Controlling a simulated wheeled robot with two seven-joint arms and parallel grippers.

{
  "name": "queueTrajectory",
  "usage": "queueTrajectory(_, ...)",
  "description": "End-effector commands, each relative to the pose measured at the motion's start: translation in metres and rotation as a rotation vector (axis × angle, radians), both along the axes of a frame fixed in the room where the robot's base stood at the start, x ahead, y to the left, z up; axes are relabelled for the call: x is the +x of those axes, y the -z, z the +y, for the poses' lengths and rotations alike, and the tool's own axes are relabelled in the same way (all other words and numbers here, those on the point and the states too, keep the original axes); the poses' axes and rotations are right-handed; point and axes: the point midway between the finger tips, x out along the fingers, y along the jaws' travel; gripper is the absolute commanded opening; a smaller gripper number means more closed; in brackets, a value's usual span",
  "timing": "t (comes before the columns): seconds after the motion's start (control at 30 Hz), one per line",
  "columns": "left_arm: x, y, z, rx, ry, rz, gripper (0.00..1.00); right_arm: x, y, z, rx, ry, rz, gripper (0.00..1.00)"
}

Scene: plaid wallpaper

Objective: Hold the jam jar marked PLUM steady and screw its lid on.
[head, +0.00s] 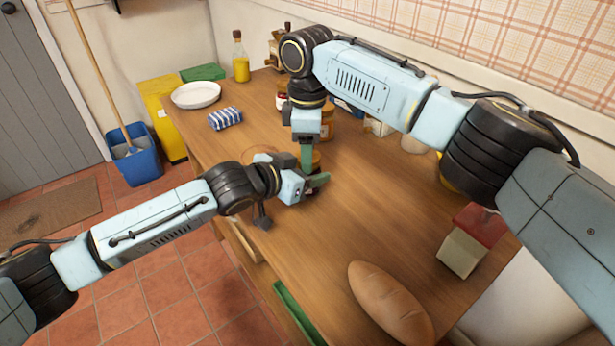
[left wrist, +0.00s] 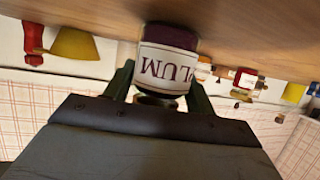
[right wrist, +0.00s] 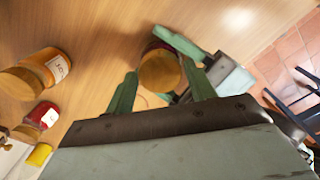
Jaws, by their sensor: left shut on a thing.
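The PLUM jam jar (left wrist: 167,68) is dark with a white label and stands on the table, shown upside down in the left wrist view. My left gripper (head: 318,182) is shut on its body from the side; its green fingers flank the jar. A gold lid (right wrist: 160,71) sits on top of the jar; whether it is threaded on, I cannot tell. My right gripper (right wrist: 160,82) points down from above, fingers on either side of the lid with small gaps, so it looks open. In the head view the jar is mostly hidden by the grippers.
An orange jar (head: 327,125) and a red jar (right wrist: 42,115) stand farther back. A striped cloth (head: 225,118) and white dish (head: 196,95) lie at the far left. Bread (head: 390,303) and a red-topped carton (head: 470,240) are near the front right. The table between is clear.

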Motion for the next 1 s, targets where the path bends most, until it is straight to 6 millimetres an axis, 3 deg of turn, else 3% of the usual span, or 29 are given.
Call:
queueTrajectory(0.1, 0.0, 0.0, 0.0, 0.0, -0.001, 0.0, 0.0, 0.0, 0.0, 0.0, 0.0, 0.0, 0.0, 0.68)
queueTrajectory(0.37, 0.0, 0.0, 0.0, 0.0, -0.001, 0.0, 0.0, 0.0, -0.001, 0.0, 0.0, -0.002, 0.0, 0.68)
queueTrajectory(0.73, 0.0, 0.0, 0.0, 0.0, -0.001, 0.0, 0.0, 0.0, -0.043, 0.001, 0.001, -0.002, -0.002, 0.68)
queueTrajectory(1.0, 0.0, 0.0, 0.0, 0.0, -0.001, 0.0, 0.0, 0.0, -0.045, 0.0, 0.0, -0.002, 0.0, 0.67)
